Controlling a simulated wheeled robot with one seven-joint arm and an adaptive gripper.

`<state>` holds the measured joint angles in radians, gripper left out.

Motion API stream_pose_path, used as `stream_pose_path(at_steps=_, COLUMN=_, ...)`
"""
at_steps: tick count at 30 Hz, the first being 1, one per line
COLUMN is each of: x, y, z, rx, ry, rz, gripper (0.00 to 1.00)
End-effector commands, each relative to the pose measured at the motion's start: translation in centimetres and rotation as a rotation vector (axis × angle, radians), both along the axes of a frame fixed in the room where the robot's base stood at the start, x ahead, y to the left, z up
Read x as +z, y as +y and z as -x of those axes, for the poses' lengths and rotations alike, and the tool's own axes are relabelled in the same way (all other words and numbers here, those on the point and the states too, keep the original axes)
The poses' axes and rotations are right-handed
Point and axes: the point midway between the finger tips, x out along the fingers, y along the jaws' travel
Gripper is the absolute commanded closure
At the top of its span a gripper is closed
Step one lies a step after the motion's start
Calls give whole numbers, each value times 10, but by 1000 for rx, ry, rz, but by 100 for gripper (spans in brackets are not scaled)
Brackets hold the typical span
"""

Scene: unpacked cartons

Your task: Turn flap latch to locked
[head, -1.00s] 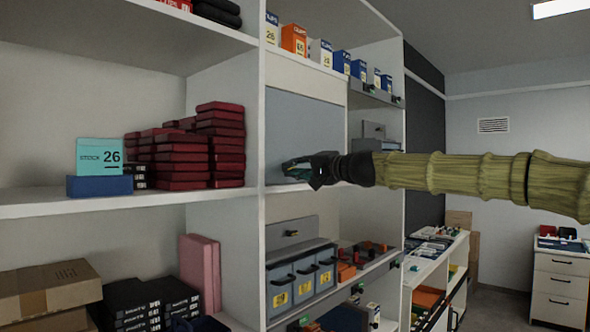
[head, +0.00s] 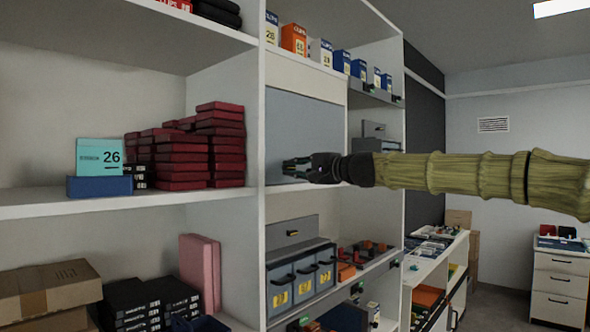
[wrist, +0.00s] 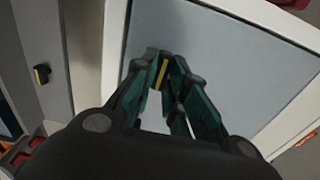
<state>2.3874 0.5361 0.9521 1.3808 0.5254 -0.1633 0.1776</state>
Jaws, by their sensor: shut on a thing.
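The flap is a flat blue-grey panel (head: 300,125) closing a compartment of the white shelf unit; it also fills the middle of the wrist view (wrist: 225,65). My gripper (head: 288,168) reaches in from the right to the flap's lower part. In the wrist view my gripper (wrist: 167,62) has its dark and teal fingers closed around the flap latch (wrist: 162,73), a small knob with a yellow stripe. The stripe runs nearly upright in that view, tilted slightly. The fingers hide most of the knob, and the head view does not show it clearly.
Below the flap is a grey panel with another small latch (head: 292,233), above grey bins (head: 303,280) with yellow labels. Dark red boxes (head: 185,160) and a teal card (head: 100,157) stand on the left shelf. Small boxes (head: 294,40) line the shelf above.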

Motion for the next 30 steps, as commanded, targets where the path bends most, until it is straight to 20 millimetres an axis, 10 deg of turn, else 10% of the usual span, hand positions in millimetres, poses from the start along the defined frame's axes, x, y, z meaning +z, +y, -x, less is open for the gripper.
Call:
stream_pose_path(at_steps=2, x=1, y=-1, z=-1, rx=-2, ry=0, rz=-1, gripper=100)
stream_pose_path(at_steps=6, x=1, y=-1, z=-1, rx=-2, ry=0, rz=-1, gripper=64)
stream_pose_path(at_steps=20, x=1, y=-6, z=6, rx=0, ry=-1, rz=-1, gripper=64)
stream_pose_path(at_steps=30, x=1, y=-45, z=43, rx=-1, ry=-1, rz=-1, gripper=64)
